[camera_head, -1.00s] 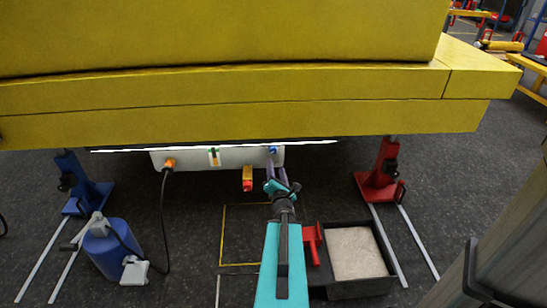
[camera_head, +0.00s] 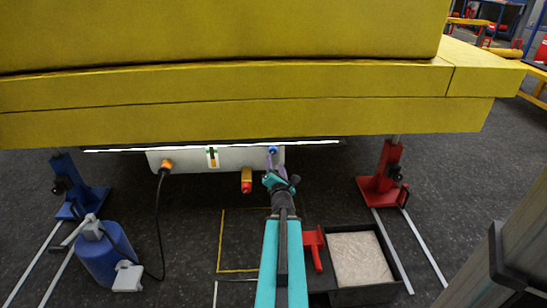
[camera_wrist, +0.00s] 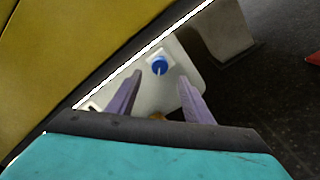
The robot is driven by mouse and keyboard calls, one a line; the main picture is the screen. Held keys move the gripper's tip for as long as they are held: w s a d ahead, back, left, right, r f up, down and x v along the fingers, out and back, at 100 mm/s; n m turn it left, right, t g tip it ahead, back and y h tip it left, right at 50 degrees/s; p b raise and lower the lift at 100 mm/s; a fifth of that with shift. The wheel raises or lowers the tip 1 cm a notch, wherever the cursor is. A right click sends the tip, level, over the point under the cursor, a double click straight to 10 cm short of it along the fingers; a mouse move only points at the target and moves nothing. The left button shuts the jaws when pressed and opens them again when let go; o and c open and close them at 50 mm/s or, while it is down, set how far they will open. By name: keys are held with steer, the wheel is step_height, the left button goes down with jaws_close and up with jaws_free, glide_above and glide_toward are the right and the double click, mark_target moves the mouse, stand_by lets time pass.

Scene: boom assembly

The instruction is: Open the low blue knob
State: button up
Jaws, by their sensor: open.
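The low blue knob (camera_head: 272,150) sits at the right end of a pale panel (camera_head: 210,157) under the yellow boom. In the wrist view the blue knob (camera_wrist: 159,65) is round, with a light line across its face. My gripper (camera_wrist: 158,92) has its two purple fingers apart, with nothing between them. The knob shows just beyond the fingertips, roughly centred between them, and appears apart from them. In the head view my gripper (camera_head: 272,165) is just below the knob, and my wrist hides much of it.
The yellow boom (camera_head: 230,80) overhangs the panel closely. An orange plug (camera_head: 167,164) with a black cable and a red-tipped yellow part (camera_head: 247,181) are to the left. A blue stand (camera_head: 75,185) and a red stand (camera_head: 385,175) flank the panel. A black tray (camera_head: 396,270) lies lower right.

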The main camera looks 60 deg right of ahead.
mark_target(273, 152)
steer(key=shift+b+x, duration=0.35)
steer(key=shift+x, duration=3.4)
steer(key=c, duration=1.1)
